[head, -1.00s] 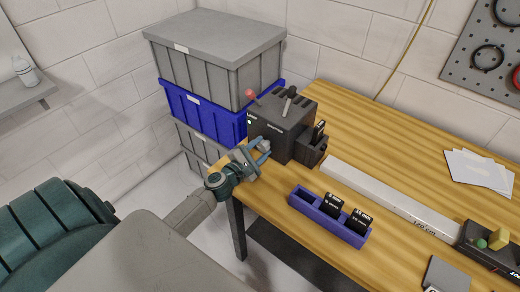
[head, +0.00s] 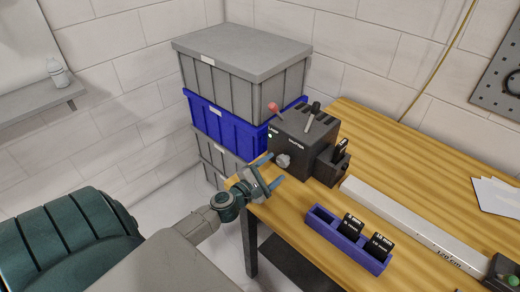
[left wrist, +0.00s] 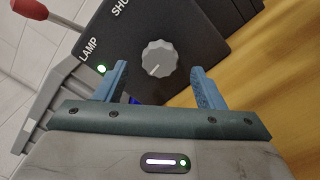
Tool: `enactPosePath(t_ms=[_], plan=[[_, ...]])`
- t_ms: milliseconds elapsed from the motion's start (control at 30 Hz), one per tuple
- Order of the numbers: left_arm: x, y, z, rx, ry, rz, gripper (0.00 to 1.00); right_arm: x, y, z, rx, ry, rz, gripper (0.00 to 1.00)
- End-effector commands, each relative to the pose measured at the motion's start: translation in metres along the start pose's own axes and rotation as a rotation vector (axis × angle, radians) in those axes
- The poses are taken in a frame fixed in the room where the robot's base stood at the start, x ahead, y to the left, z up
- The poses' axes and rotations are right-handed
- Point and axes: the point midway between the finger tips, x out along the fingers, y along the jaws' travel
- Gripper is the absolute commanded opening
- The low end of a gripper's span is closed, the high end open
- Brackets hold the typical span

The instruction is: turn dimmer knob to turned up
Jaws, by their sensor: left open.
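The dimmer knob (head: 283,160) is a grey ridged dial on the front of a dark control box (head: 302,128) at the table's left corner. In the left wrist view the knob (left wrist: 159,58) has a light pointer line toward its lower left. A green light (left wrist: 101,69) is lit beside the word LAMP. My left gripper (head: 273,170) is open and empty, in front of the box. In the left wrist view its blue fingers (left wrist: 157,85) stand on either side of the knob's line, a little short of it. My right gripper is out of view.
The box carries a red-tipped lever (head: 273,107) and a black-tipped lever (head: 314,108). A blue tray (head: 346,241) with black blocks and a long pale bar (head: 415,228) lie on the wooden table (head: 390,150). Stacked crates (head: 243,68) stand behind left.

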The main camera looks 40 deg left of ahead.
Motion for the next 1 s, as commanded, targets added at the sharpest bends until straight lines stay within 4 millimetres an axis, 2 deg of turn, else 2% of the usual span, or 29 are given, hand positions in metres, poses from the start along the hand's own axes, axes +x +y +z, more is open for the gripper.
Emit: enactPosePath(t_ms=[33,100,400,600,1000], plan=[[-0.012,-0.007,-0.006,0.005,-0.001,-0.004,0.63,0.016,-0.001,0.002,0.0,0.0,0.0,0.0],[-0.025,-0.007,-0.005,0.005,-0.002,-0.004,0.63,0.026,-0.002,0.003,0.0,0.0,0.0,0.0],[-0.063,-0.004,-0.004,0.005,0.001,-0.003,0.63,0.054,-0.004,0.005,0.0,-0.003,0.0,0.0],[-0.071,-0.001,-0.001,0.002,-0.001,-0.001,0.63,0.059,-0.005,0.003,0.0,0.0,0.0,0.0],[-0.072,-0.001,0.0,0.001,-0.001,0.0,0.63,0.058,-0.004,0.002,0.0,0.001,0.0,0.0]])
